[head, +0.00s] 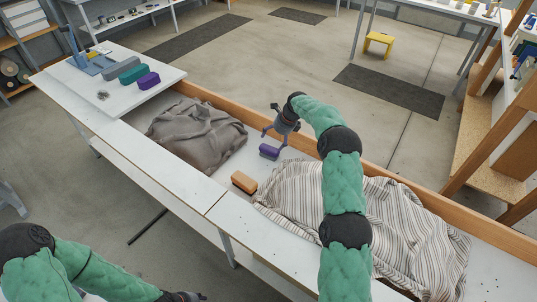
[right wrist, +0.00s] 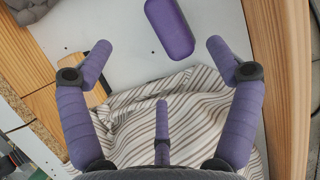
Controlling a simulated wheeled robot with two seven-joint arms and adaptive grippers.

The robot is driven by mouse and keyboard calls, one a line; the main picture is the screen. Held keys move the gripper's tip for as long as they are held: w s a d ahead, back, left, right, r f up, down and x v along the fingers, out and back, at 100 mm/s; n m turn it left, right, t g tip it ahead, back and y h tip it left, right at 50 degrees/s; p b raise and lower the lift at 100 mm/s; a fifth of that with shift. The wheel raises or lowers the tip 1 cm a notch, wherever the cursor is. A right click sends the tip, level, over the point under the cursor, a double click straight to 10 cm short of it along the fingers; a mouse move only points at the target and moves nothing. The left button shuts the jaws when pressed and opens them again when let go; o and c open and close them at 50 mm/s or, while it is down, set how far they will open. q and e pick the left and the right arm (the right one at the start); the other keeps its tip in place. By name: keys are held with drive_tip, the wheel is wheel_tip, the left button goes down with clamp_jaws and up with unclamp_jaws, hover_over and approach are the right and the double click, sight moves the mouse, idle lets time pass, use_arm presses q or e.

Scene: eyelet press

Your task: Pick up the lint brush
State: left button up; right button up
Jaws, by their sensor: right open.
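A wooden-orange block with a dark underside (head: 244,181), which looks like the lint brush, lies on the white bench between the grey cloth and the striped cloth. In the right wrist view the brush (right wrist: 96,95) is partly hidden behind a finger at the left. My right gripper (head: 276,140) is open and empty, above the bench beyond the brush, close to a purple rounded case (head: 269,152). In the right wrist view that case (right wrist: 170,27) lies ahead of the open fingers (right wrist: 160,58). Of my left gripper, only a dark part (head: 186,296) shows at the bottom edge.
A crumpled grey cloth (head: 197,132) lies left of the brush and a striped cloth (head: 310,193) right of it. A wooden rail (head: 215,99) edges the bench's far side. A white board (head: 120,100) at the left carries several cases and a blue press (head: 88,60).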

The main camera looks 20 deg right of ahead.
sight(269, 149)
drive_tip(key=b+x, duration=0.1)
drive_tip(key=x, duration=0.4)
drive_tip(key=shift+f, duration=0.15)
drive_tip(key=b+x, duration=0.1)
drive_tip(key=x, duration=0.1)
drive_tip(key=b+x, duration=0.2)
drive_tip(key=x, duration=0.1)
drive_tip(key=shift+d+f, duration=0.1)
drive_tip(key=shift+d, duration=0.1)
drive_tip(key=shift+f, duration=0.3)
idle(0.3)
drive_tip(key=c, duration=1.2)
